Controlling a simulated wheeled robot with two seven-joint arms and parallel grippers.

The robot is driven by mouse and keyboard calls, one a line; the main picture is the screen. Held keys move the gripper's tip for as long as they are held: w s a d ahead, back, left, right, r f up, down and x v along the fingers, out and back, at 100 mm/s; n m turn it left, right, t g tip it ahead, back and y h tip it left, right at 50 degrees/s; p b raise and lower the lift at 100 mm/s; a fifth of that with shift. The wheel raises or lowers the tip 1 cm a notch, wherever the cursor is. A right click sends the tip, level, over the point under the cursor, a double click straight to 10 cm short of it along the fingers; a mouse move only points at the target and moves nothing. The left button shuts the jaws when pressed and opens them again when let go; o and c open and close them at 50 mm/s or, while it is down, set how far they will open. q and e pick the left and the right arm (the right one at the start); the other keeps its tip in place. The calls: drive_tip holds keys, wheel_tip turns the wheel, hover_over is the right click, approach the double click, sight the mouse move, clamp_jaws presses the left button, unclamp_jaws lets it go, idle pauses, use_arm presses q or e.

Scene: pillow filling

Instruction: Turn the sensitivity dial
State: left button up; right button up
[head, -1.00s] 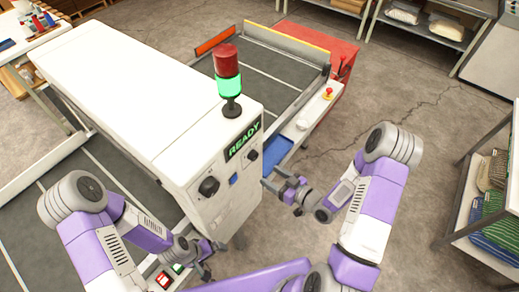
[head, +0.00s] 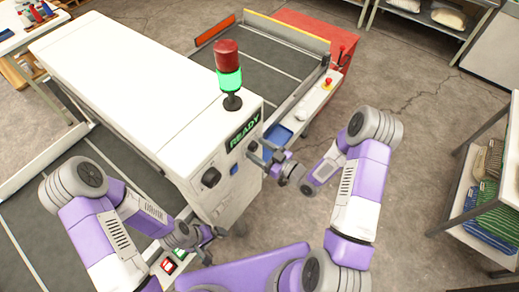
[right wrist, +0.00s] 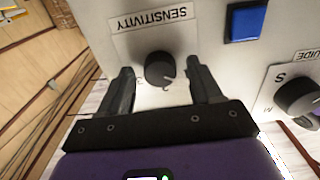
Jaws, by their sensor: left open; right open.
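The sensitivity dial (right wrist: 159,68) is a black round knob under an upside-down "SENSITIVITY" label in the right wrist view. In the head view the dial (head: 253,146) is on the right part of the white machine's front panel. My right gripper (right wrist: 161,72) is open, with one fingertip on each side of the dial and visible gaps between. In the head view my right gripper (head: 263,154) is close against the panel. My left gripper (head: 208,236) is open and empty, low in front of the machine, away from the dial.
A blue button (right wrist: 246,22) and the guide dial (right wrist: 298,97) are beside the sensitivity dial on the panel. A signal tower (head: 229,72) glows green on the machine (head: 130,90), whose display (head: 243,131) reads "READY". Red and green buttons (head: 170,265) are below my left gripper.

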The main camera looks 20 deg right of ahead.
drive_tip(key=c, duration=1)
drive_tip(key=shift+c, duration=0.2)
drive_tip(key=m+b, duration=0.2)
drive_tip(key=shift+f+m, duration=0.1)
drive_tip(key=shift+m, duration=0.2)
drive_tip(key=m+b, duration=0.1)
drive_tip(key=m, duration=0.1)
drive_tip(key=shift+m, duration=0.4)
drive_tip(key=m, duration=0.3)
drive_tip(key=shift+b, duration=0.3)
drive_tip(key=shift+m, duration=1.7)
